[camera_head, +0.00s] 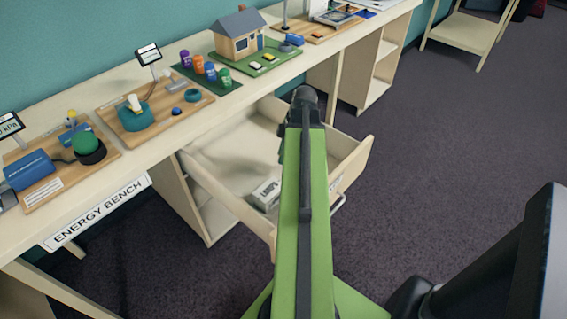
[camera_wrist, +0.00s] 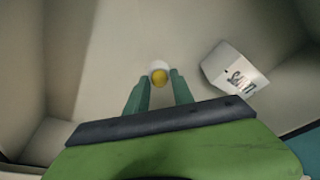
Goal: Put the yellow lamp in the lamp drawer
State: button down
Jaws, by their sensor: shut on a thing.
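The yellow lamp (camera_wrist: 159,77), a small yellow bulb with a white part around it, shows in the wrist view between the fingertips of my gripper (camera_wrist: 159,86). My gripper is shut on it. The open drawer (camera_head: 222,192) extends from under the bench in the head view, and its pale floor and walls fill the wrist view. The lamp is over or inside this drawer; I cannot tell if it touches the floor. In the head view my arm hides the gripper and the lamp.
A white box with dark lettering (camera_wrist: 236,72) lies in the drawer, right of the lamp; it also shows in the head view (camera_head: 266,194). The bench top (camera_head: 187,123) above holds several exhibits, including a model house (camera_head: 240,40).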

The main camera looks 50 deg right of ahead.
jog(key=shift+f+b, duration=1.65)
jog(key=shift+f, duration=0.35)
jog(key=c, duration=1.1)
grip_release()
jog(key=shift+r, duration=0.1)
jog(key=p+v, duration=1.2)
jog(key=shift+r, duration=0.2)
